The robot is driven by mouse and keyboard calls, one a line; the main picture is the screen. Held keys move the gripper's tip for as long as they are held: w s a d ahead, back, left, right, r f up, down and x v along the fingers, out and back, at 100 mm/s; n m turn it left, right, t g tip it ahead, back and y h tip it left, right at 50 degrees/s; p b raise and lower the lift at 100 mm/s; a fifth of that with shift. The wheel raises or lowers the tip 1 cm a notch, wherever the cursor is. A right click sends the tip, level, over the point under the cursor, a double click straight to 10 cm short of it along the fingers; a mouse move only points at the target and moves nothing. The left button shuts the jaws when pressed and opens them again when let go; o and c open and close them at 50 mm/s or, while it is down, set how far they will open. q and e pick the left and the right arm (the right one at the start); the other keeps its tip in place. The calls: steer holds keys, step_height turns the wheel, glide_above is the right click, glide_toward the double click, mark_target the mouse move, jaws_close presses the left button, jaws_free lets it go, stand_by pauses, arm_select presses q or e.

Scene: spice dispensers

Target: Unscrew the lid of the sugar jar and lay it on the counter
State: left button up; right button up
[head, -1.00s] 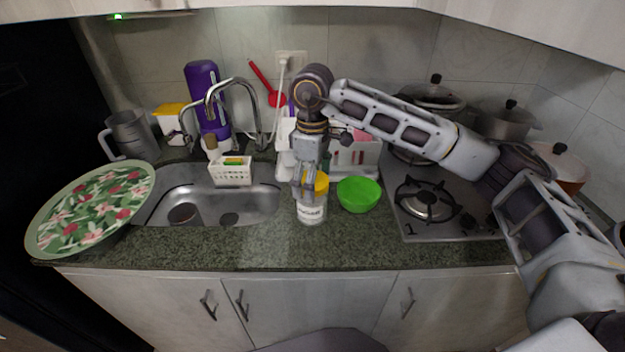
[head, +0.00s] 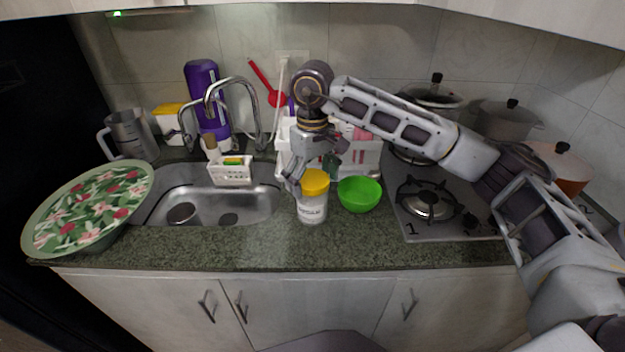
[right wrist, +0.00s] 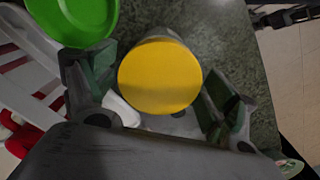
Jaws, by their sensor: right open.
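The sugar jar (head: 312,208) is a white jar with a label, upright on the granite counter (head: 270,246). Its yellow lid (head: 315,182) sits on top of it. My right gripper (head: 296,188) is at the left and back side of the lid in the head view. In the right wrist view, the yellow lid (right wrist: 159,76) lies in front of and between the spread fingers of the right gripper (right wrist: 150,95), with nothing gripped. Whether a finger touches the lid cannot be told. My left gripper is not in view.
A green bowl (head: 359,194) stands just right of the jar. The sink (head: 255,204) is to the left, with a floral plate (head: 88,212) beyond it. The stove (head: 430,208) is at the right. The counter front is clear.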

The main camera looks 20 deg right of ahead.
steer(key=shift+m, duration=1.4)
steer(key=shift+m, duration=0.3)
steer(key=shift+m+b, duration=0.4)
steer(key=shift+m, duration=3.9)
steer(key=shift+m, duration=0.4)
steer(key=shift+m+b, duration=0.3)
steer(key=shift+m, duration=3.9)
